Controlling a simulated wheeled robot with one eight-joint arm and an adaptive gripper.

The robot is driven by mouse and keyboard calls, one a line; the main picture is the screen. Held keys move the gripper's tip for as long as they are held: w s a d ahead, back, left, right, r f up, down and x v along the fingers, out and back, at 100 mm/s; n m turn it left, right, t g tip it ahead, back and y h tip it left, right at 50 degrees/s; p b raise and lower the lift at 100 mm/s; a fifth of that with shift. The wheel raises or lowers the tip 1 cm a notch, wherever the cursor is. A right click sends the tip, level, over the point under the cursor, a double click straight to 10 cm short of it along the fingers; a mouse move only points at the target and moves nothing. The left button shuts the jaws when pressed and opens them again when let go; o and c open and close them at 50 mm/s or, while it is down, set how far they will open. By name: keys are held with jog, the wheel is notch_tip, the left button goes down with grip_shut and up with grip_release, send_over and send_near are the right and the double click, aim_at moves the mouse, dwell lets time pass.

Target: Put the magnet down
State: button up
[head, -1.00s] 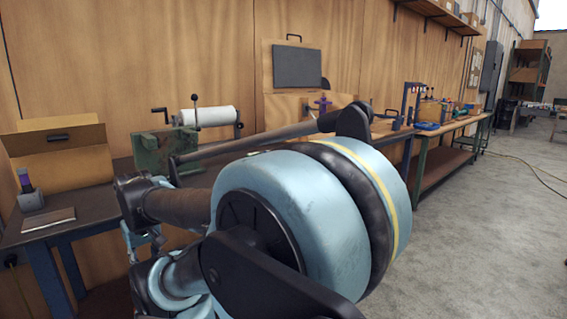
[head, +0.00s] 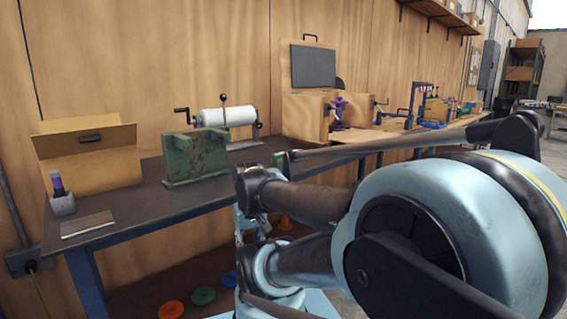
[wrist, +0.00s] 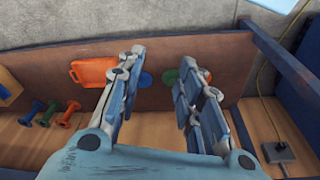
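My gripper (wrist: 166,72) shows in the wrist view with its two jointed fingers spread apart. No object is visibly clasped between them. Beyond the gap, a blue disc (wrist: 145,79) and a green disc (wrist: 169,76) lie on a brown shelf (wrist: 145,128). I cannot pick out a magnet for certain in either view. In the head view, my arm covers the lower right, and the gripper's fingers cannot be made out. A purple-topped piece (head: 57,184) stands upright in a grey block (head: 62,205) at the bench's left end; I cannot tell whether it is the magnet.
The dark workbench (head: 130,212) carries an open cardboard box (head: 88,156) and a green fixture (head: 195,157). Several coloured discs, including a green one (head: 204,296), lie on its lower shelf. In the wrist view, an orange handled item (wrist: 94,70) lies near the left finger.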

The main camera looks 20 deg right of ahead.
jog(key=o, duration=0.5)
jog(key=shift+s+d+r, duration=0.1)
jog(key=shift+s+r, duration=0.1)
jog(key=shift+s, duration=0.05)
jog(key=shift+o, duration=1.1)
jog(key=shift+w+d+r+m, duration=0.2)
jog(key=shift+d+r+m, duration=0.2)
jog(key=shift+r, duration=0.2)
jog(key=shift+w+d+r+m, duration=0.25)
jog(key=shift+r+m, duration=0.15)
jog(key=shift+r, duration=0.2)
jog(key=w+d+r+m+t+y, duration=0.1)
jog(key=w+d+r+m, duration=0.7)
jog(key=w+r+m, duration=0.4)
jog(key=w+d+r+m, duration=0.7)
jog(key=w+r+m, duration=0.45)
jog(key=w, duration=0.25)
jog(key=w+d+r+m+t, duration=0.1)
jog(key=w+d+r+m, duration=0.3)
jog(key=w+d+m, duration=0.55)
jog(key=f, duration=0.3)
jog(key=w+f+n, duration=0.1)
jog(key=f, duration=0.3)
jog(key=w+f+n, duration=0.1)
jog(key=f, duration=0.2)
jog(key=shift+w+a+f+y, duration=0.1)
jog(key=shift+f+y, duration=0.15)
jog(key=shift+y, duration=0.05)
jog(key=shift+x, duration=2.75)
